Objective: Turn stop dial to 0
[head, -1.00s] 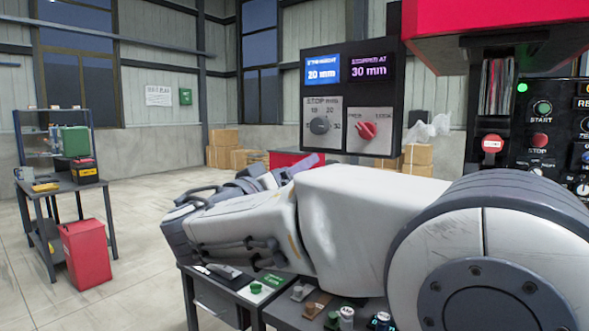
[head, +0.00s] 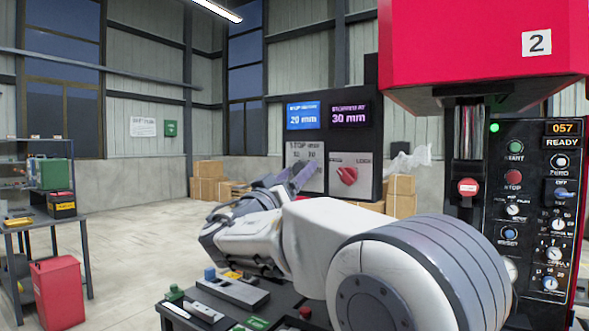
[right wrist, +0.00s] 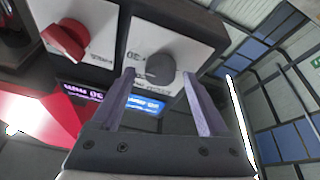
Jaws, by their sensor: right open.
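The stop dial is a round grey knob on a white plate (head: 317,152) marked STOP, on the dark control box (head: 368,135). In the head view my right gripper (head: 294,176) covers most of the dial. In the right wrist view the dial (right wrist: 160,69) shows between the two purple fingers of my open right gripper (right wrist: 158,77), with clear gaps beside it. I cannot tell how close the tips are to the plate. The blue display (head: 303,115) reads 20 mm. My left gripper is not in view.
A red knob (head: 347,175) sits right of the stop dial. The purple display (head: 349,114) reads 30 mm. A red machine (head: 470,45) and its button panel (head: 535,190) stand at the right. A dark bench (head: 270,302) with small items lies below my arm.

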